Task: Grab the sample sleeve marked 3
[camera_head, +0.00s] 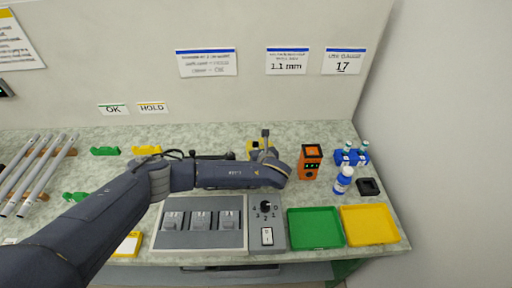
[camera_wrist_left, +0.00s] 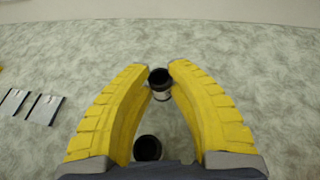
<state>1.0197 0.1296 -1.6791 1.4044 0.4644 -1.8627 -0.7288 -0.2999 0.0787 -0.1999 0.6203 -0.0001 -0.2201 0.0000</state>
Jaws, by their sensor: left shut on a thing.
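My left gripper (camera_head: 262,146) is at the back middle of the table, largely hidden behind my own wrist in the head view. In the left wrist view its yellow fingers (camera_wrist_left: 160,82) are closed at the tips on a small sleeve (camera_wrist_left: 160,91) with a dark open top and a pale body. A second dark-rimmed round piece (camera_wrist_left: 147,148) shows lower down between the fingers, apart from the tips. No number can be read on either piece, so I cannot tell which is marked 3. My right gripper is in neither view.
A green tray (camera_head: 316,228), a yellow tray (camera_head: 370,225) and a grey panel (camera_head: 201,240) lie in front. Metal rods (camera_head: 38,175) rest at the left.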

